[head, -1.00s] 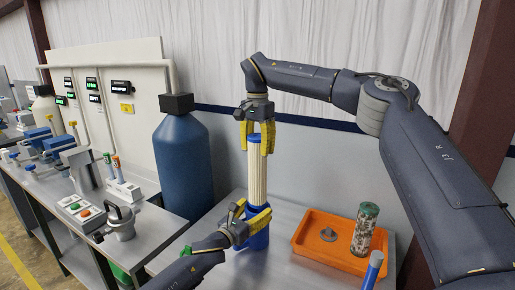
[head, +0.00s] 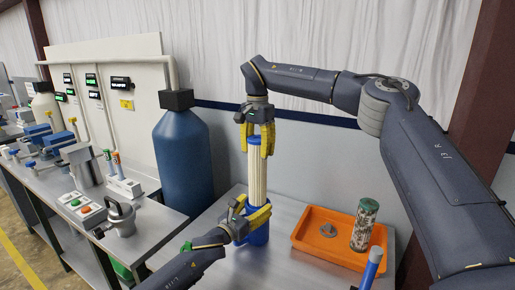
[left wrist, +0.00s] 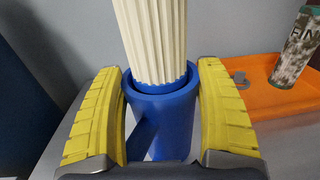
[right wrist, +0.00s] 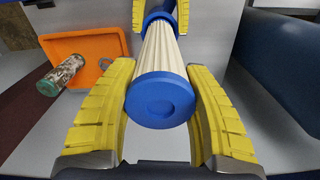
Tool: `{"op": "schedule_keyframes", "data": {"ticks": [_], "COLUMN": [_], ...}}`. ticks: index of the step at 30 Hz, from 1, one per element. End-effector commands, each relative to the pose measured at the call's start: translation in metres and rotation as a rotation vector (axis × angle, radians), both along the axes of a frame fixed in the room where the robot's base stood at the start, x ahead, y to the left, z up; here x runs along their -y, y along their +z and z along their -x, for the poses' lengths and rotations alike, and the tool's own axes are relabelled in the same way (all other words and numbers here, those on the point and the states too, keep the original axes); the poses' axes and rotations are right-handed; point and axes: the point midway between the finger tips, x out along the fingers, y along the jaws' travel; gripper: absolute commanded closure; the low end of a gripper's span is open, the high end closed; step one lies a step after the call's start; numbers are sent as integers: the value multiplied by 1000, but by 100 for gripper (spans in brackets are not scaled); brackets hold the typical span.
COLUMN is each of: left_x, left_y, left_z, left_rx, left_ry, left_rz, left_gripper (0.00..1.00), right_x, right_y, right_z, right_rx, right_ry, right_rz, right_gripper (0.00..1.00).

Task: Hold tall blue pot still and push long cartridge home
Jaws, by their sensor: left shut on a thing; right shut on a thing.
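The tall blue pot (head: 257,236) stands upright on the metal table, and its open rim (left wrist: 160,88) shows in the left wrist view. My left gripper (head: 252,220) is shut around the pot near its top. The long cartridge (head: 257,175) is cream and pleated with a blue end cap (right wrist: 160,100). It stands upright with its lower end inside the pot's mouth and most of its length above the rim. My right gripper (head: 260,138) is shut on the cartridge's top end from above. How deep the cartridge sits is hidden by the pot wall.
An orange tray (head: 310,251) at the right holds a patterned canister with a green lid (head: 365,224) and a small grey part (head: 328,230). A blue cylinder (head: 370,268) is near the front edge. A big blue tank (head: 183,160) stands behind left, beside a bench with fittings (head: 120,215).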

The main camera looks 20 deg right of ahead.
Motion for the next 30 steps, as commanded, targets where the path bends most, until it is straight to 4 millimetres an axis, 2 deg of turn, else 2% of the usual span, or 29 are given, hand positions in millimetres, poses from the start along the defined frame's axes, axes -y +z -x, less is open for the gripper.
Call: {"op": "schedule_keyframes", "data": {"ticks": [1,30], "left_x": [-2,-2], "left_y": [-6,-6], "left_z": [-1,-1], "left_rx": [-5,-5], "left_ry": [4,4], "left_rz": [-7,-7], "left_gripper": [75,75], "right_x": [0,0], "right_y": [-1,-21], "right_z": [0,0], "right_rx": [0,1], "right_ry": [0,0], "right_rz": [0,-1], "right_gripper": [99,99]}}
